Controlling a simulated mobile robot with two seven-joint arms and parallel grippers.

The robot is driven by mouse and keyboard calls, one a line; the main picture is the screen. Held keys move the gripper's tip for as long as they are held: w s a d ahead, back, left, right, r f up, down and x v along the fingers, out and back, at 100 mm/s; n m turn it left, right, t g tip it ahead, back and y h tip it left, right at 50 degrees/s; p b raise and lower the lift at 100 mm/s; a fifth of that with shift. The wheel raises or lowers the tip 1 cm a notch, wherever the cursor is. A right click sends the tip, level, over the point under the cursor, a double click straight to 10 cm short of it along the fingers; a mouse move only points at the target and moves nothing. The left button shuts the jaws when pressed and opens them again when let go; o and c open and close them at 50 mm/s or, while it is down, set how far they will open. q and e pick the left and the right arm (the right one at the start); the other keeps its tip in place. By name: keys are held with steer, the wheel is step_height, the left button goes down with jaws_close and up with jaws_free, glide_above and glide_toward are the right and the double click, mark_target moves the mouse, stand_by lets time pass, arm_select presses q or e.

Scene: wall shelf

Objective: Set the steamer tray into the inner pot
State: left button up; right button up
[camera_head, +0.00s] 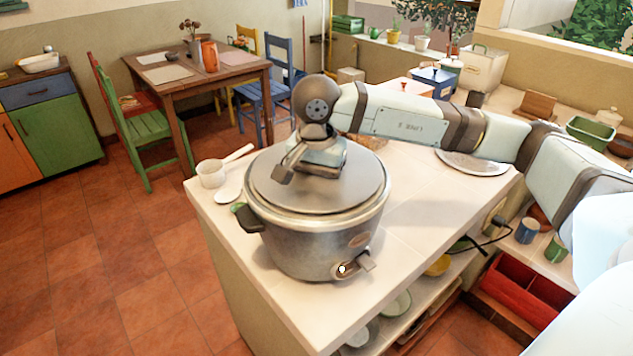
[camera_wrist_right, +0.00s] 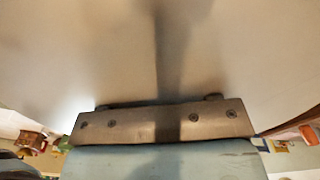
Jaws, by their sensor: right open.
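A silver rice cooker (camera_head: 312,240) stands on the white-tiled counter, with a round grey metal lid (camera_head: 355,190) on top. The lid covers the opening, so the inner pot is hidden. My right gripper (camera_head: 305,172) is open just above the middle of the lid. It hides the lid's centre, and I cannot tell whether a knob is between the fingers. In the right wrist view the lid (camera_wrist_right: 160,60) fills most of the picture. A flat round metal disc (camera_head: 474,161), perhaps the steamer tray, lies on the counter to the right, partly behind my right arm. My left gripper is out of view.
A white cup (camera_head: 211,173) and a spoon rest (camera_head: 228,196) are at the counter's left edge. A black cord (camera_head: 470,245) runs along its right side. Dishes sit on shelves below. The counter between cooker and disc is clear.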

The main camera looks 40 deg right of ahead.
steer(key=shift+r, duration=0.25)
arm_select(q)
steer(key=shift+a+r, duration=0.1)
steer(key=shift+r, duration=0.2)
arm_select(e)
step_height(320, 180, up, 13)
steer(key=shift+r, duration=0.15)
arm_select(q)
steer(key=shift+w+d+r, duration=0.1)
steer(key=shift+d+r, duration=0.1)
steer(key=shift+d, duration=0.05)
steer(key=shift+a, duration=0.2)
